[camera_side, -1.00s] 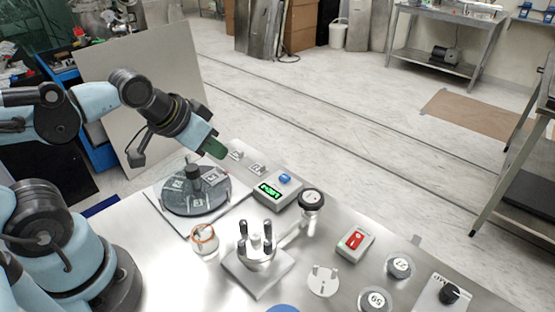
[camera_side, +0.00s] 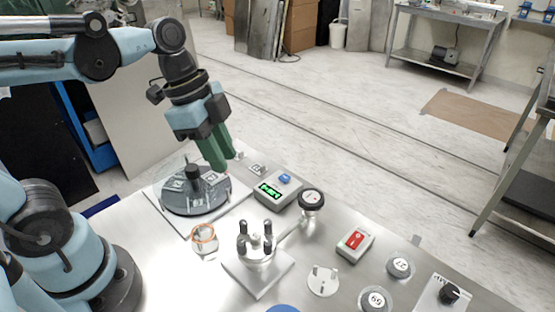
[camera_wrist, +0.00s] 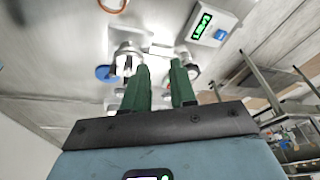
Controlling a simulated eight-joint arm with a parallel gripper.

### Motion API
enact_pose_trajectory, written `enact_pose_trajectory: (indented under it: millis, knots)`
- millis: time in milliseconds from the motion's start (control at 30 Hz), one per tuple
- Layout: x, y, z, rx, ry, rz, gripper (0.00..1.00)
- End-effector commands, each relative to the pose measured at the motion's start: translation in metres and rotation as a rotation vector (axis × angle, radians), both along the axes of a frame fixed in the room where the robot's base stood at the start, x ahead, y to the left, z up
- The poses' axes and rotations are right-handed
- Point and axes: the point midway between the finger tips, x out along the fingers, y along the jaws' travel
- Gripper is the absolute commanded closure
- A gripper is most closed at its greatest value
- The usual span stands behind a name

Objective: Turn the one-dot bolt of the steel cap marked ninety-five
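My gripper (camera_side: 218,150) hangs above the back edge of the steel table, near the round dark plate (camera_side: 178,206). Its two green fingers point down; in the wrist view the gripper (camera_wrist: 162,80) is open, with an empty gap between the fingers. A round steel cap (camera_side: 375,300) at the front carries a two-digit number, too small to read surely. Another numbered cap (camera_side: 400,267) lies behind it. A steel piece with upright dark-topped pegs (camera_side: 256,252) stands on a square block; it also shows in the wrist view (camera_wrist: 128,58). I cannot make out any one-dot mark.
A box with a green display (camera_side: 275,192), a black-topped steel post (camera_side: 311,200), a red-switch box (camera_side: 355,242) and a black-knob box (camera_side: 442,297) stand about the table. A copper ring (camera_side: 204,233) and a flat white disc (camera_side: 322,281) lie between.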

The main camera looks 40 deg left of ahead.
Motion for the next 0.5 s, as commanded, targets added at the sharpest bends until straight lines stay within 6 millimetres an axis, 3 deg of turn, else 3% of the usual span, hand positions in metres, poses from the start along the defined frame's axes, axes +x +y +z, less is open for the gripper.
enact_pose_trajectory:
  millis: [233,500]
  knots:
    - [-0.008,-0.021,0.022,-0.065,0.044,-0.524,0.74]
    - [-0.012,-0.028,0.029,-0.112,0.038,-0.737,0.74]
